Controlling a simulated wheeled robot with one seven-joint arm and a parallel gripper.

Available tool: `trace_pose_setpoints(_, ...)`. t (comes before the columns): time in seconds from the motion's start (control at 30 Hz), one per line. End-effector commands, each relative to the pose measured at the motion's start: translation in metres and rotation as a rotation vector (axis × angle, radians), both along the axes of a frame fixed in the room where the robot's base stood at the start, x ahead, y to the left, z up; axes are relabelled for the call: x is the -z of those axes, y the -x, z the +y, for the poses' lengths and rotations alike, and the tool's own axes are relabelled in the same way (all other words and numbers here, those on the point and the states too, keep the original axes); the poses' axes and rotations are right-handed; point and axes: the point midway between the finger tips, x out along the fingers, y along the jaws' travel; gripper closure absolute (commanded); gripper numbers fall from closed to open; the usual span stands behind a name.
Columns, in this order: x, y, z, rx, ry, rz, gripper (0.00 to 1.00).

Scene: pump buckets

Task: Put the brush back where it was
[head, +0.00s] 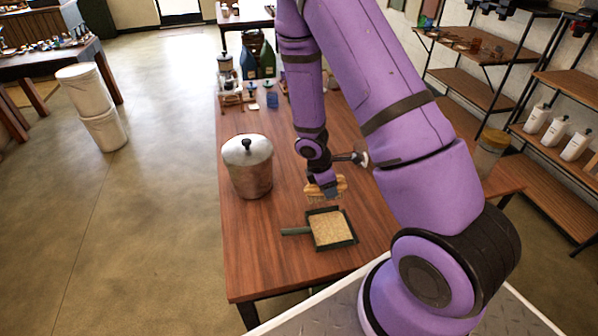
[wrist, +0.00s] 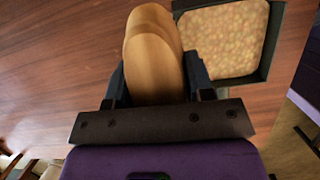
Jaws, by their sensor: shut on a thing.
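My gripper (head: 325,186) is shut on the brush (head: 341,186), which has a tan wooden body with bristles pointing down. In the head view the brush is over the wooden table, just behind the dustpan. The wrist view shows the brush's rounded wooden body (wrist: 153,55) between the two dark fingers (wrist: 155,85). The dark dustpan (head: 351,238) lies on the table with a grey-green handle to the left and is filled with tan grains. It also shows in the wrist view (wrist: 264,73), beside the brush. I cannot tell whether the bristles touch anything.
A silver lidded pot (head: 248,170) stands on the table (head: 262,262) left of my gripper. Small items and dark bottles (head: 257,55) are at the table's far end. A jar (head: 489,150) stands at the right. The table's near left area is clear.

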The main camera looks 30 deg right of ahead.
Motion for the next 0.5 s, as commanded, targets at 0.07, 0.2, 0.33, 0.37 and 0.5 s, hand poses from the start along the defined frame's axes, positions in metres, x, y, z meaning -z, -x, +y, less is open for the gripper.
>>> trace_pose_setpoints(0.07, 0.000, 0.000, 0.000, -0.032, 0.000, 0.000, 0.90)
trace_pose_setpoints(0.2, 0.002, -0.009, -0.004, -0.048, -0.001, -0.002, 0.90)
trace_pose_setpoints(0.33, 0.004, -0.031, -0.014, -0.045, -0.001, -0.003, 0.90)
trace_pose_setpoints(0.37, 0.005, -0.037, -0.017, -0.044, -0.001, -0.003, 0.90)
trace_pose_setpoints(0.5, 0.007, -0.066, -0.029, -0.044, -0.001, -0.004, 0.90)
